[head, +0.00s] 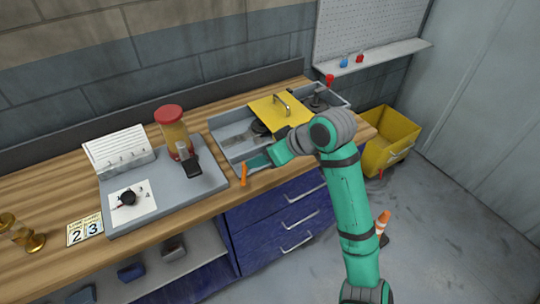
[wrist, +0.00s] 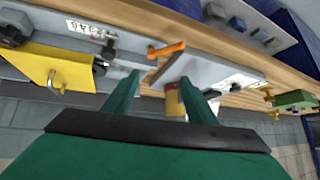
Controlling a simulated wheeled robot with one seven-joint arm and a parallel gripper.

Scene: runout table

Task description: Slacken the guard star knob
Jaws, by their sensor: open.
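The yellow guard (head: 280,110) with its metal handle lies over the grey tray at the back of the bench; it also shows in the wrist view (wrist: 45,65). A dark knob-like part (wrist: 107,47) sits beside the guard in the wrist view; its lobes are too small to make out, so I cannot tell if it is the star knob. My gripper (head: 258,161) is open and empty, over the tray's front left part, left of and apart from the guard. In the wrist view its fingertips (wrist: 160,78) stand wide apart, with an orange lever (wrist: 166,48) beyond them.
A red-topped container (head: 172,130) stands left of my gripper on a grey plate with a black dial knob (head: 128,198). A red-topped lever (head: 329,82) rises behind the guard. A yellow bin (head: 390,140) stands right of the bench.

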